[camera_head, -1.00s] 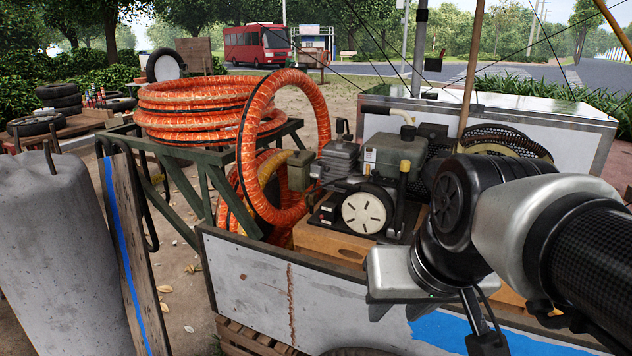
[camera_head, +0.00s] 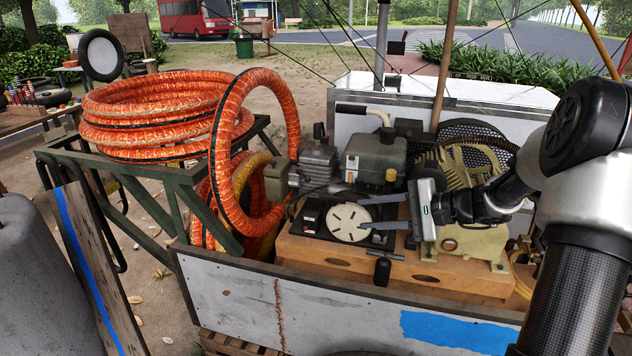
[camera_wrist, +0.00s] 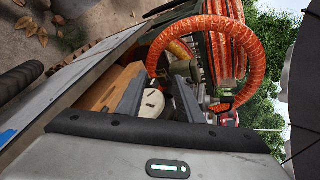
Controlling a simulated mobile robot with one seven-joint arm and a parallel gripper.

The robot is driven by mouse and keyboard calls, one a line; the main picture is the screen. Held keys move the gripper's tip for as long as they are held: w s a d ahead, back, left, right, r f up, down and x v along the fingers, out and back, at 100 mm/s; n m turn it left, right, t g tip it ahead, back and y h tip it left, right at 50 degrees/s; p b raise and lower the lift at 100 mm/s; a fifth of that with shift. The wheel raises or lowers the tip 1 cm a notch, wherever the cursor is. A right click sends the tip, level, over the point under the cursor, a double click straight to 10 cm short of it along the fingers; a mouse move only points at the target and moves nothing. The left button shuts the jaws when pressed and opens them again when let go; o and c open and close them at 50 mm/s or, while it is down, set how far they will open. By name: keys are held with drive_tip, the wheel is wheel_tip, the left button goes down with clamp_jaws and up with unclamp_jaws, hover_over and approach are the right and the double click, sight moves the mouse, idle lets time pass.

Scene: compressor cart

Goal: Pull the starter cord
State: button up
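The engine's starter cover, a white slotted disc (camera_head: 349,222), faces forward on the small engine on the cart. In the wrist view the disc (camera_wrist: 152,103) shows between my two fingers. My gripper (camera_head: 369,213) is open, its fingers pointing left toward the disc, one near its upper right and one near its lower right. I see nothing between the fingertips, and cannot tell whether they touch the disc. A dark cylinder with a short crossbar (camera_head: 382,270) shows below the gripper, at the wooden base's front; I cannot tell whether it is the cord handle. No cord is clearly visible.
Orange hose coils (camera_head: 160,115) lie on a green rack left of the engine, one loop (camera_head: 225,170) hanging close to it. A beige finned compressor (camera_head: 470,205) stands right of the engine, by my wrist. The cart's white front panel (camera_head: 240,295) rises in front.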

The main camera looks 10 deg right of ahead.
sight(339, 199)
drive_tip(key=w+d+m+t, duration=0.3)
drive_tip(key=d, duration=0.2)
drive_tip(key=x, duration=1.7)
drive_tip(key=shift+s+a+f, duration=0.2)
drive_tip(key=shift+a, duration=0.1)
clamp_jaws()
